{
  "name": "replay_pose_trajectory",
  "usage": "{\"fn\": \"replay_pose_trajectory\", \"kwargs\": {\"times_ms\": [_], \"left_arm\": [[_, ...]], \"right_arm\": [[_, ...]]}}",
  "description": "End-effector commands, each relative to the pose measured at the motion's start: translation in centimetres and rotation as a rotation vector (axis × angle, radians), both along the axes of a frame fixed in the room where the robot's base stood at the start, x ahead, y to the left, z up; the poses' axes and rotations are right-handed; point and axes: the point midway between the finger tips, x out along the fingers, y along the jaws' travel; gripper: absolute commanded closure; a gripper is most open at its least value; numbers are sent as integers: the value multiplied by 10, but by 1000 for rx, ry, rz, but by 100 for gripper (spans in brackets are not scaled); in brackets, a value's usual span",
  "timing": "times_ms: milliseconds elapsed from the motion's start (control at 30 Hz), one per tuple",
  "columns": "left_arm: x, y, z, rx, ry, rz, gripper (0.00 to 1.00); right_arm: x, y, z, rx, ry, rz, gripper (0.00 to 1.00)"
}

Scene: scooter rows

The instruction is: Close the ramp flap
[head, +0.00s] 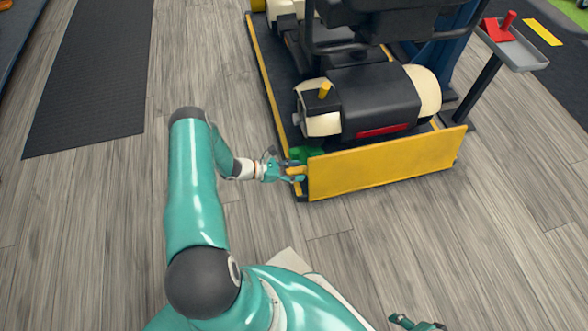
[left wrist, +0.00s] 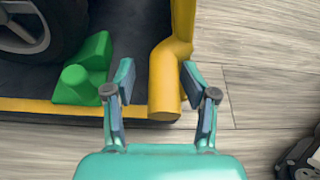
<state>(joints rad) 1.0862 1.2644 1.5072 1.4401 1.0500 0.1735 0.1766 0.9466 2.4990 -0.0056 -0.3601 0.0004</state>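The yellow ramp flap (head: 385,163) stands raised along the near edge of the dark scooter platform (head: 270,75); its exact tilt is hard to tell. A yellow bar with a rounded end (left wrist: 164,90) shows at the flap's left end in the left wrist view. My left gripper (head: 297,172) is at that end. Its fingers (left wrist: 158,85) are open on either side of the bar, with a clear gap on the left; contact on the right is unclear. My right gripper (head: 416,322) is partly cut off at the bottom edge, away from the flap.
A scooter (head: 370,100) stands on the platform behind the flap. A green wheel chock (left wrist: 85,72) lies beside its wheel (left wrist: 30,28), close to my left finger. A grey tray (head: 518,52) stands at the right. The wooden floor before the flap is clear.

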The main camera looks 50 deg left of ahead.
Motion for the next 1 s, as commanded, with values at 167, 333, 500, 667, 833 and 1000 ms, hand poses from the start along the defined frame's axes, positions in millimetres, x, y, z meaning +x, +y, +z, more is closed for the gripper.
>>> {"fn": "replay_pose_trajectory", "kwargs": {"times_ms": [167, 333, 500, 667, 833, 1000], "left_arm": [[0, -1, 0, 0, 0, -2, 46], [-1, 0, 2, 0, -1, -2, 46], [-11, 7, 6, 1, 0, 0, 46], [-31, 21, 15, 2, -1, 0, 46], [-58, 38, 27, 2, 0, 0, 46], [-80, 51, 37, 1, 0, -1, 46]], "right_arm": [[0, 0, 0, 0, 0, 0, 43], [0, 0, 1, 0, 0, 0, 43], [0, 0, 1, 0, 0, 0, 43], [0, 0, 1, 0, 0, 0, 43], [0, 0, 1, 0, 0, 0, 43], [0, 0, 1, 0, 0, 0, 43]]}}
